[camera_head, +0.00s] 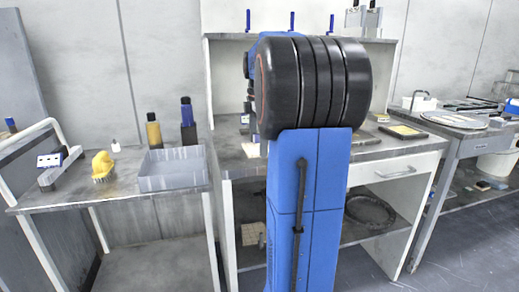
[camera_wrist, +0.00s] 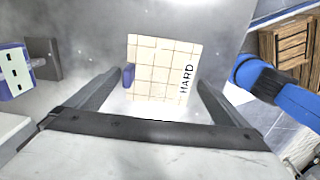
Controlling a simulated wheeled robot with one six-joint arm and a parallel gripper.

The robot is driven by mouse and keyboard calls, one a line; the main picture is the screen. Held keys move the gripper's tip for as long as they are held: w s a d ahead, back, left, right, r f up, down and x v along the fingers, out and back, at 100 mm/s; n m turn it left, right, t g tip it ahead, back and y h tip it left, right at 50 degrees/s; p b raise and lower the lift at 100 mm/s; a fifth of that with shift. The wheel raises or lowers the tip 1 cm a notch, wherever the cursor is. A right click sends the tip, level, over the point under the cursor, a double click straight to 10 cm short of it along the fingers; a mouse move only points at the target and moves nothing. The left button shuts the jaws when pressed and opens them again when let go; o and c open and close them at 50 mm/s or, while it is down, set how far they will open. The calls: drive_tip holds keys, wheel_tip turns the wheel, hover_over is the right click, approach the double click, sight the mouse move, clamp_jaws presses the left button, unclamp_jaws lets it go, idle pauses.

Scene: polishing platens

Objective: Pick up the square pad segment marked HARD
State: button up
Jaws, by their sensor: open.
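The square pad segment marked HARD (camera_wrist: 158,62) is cream with a grid of grooves and black lettering along its right side. In the wrist view it lies face up on a grey surface, slightly turned. In the head view my arm hides the gripper.
The bench (camera_head: 392,153) stands behind my arm. A beige gridded piece (camera_head: 252,235) shows on its lower shelf; I cannot tell whether it is the HARD pad. A grey tray (camera_head: 172,183), yellow brush (camera_head: 102,166) and bottles stand left. A wooden crate (camera_wrist: 291,47) shows at right.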

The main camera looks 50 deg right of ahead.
drive_tip(key=shift+c, duration=0.6)
drive_tip(key=c, duration=0.9)
